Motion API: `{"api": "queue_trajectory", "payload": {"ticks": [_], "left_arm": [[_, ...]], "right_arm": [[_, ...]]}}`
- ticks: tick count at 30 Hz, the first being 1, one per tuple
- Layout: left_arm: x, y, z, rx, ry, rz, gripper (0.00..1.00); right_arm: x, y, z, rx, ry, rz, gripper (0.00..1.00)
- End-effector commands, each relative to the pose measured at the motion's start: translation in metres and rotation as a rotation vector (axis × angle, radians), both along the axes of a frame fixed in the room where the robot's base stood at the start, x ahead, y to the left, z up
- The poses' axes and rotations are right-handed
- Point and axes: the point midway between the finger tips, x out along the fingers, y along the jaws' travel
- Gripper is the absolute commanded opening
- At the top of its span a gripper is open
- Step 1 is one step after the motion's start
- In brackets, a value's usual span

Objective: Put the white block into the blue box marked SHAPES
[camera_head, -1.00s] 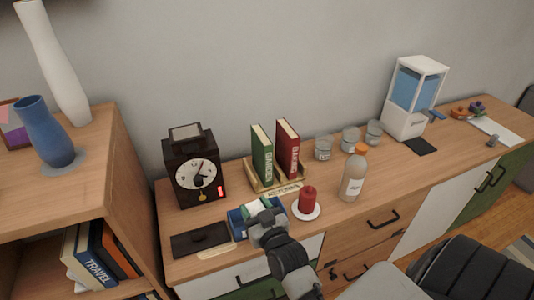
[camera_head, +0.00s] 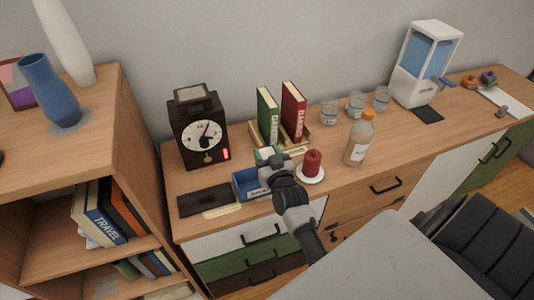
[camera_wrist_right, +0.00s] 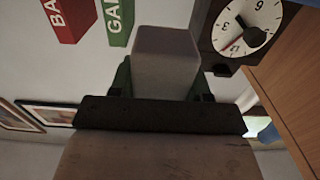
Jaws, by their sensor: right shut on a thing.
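My right gripper (camera_head: 267,155) is above the back right part of the blue box (camera_head: 243,186), partly hiding it. The box sits on the sideboard, and the writing on its front label is too small to read. In the right wrist view the white block (camera_wrist_right: 165,60) is held between the green fingers of my right gripper. In the head view the block is mostly hidden by the gripper. My left gripper is not in view.
A black clock (camera_head: 203,137) stands behind the box to the left. A dark tray (camera_head: 205,200) lies left of it. Books (camera_head: 268,115) stand behind, and a red candle (camera_head: 312,163) on a white saucer is right. A bottle (camera_head: 359,140) stands further right.

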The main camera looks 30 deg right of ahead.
Motion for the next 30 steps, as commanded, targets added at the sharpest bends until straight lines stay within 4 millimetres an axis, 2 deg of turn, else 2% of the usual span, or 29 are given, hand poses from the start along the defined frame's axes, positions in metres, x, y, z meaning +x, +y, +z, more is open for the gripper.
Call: {"api": "queue_trajectory", "payload": {"ticks": [1, 9, 10, 15, 25, 30], "left_arm": [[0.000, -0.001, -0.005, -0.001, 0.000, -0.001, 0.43], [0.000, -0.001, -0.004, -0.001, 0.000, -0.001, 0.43], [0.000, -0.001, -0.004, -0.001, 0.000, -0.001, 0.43], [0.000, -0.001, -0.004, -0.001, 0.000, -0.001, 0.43], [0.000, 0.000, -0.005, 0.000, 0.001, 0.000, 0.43], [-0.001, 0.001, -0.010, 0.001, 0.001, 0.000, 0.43]], "right_arm": [[0.000, 0.000, -0.005, 0.000, -0.001, 0.000, 0.20], [0.000, 0.000, -0.003, 0.000, -0.001, 0.000, 0.20], [0.000, 0.000, -0.003, 0.000, -0.001, 0.000, 0.50], [0.000, 0.000, -0.003, 0.000, -0.001, 0.000, 0.76], [-0.003, 0.001, -0.004, 0.000, 0.001, 0.000, 0.77], [-0.026, 0.006, -0.006, 0.000, 0.001, 0.000, 0.77]]}}
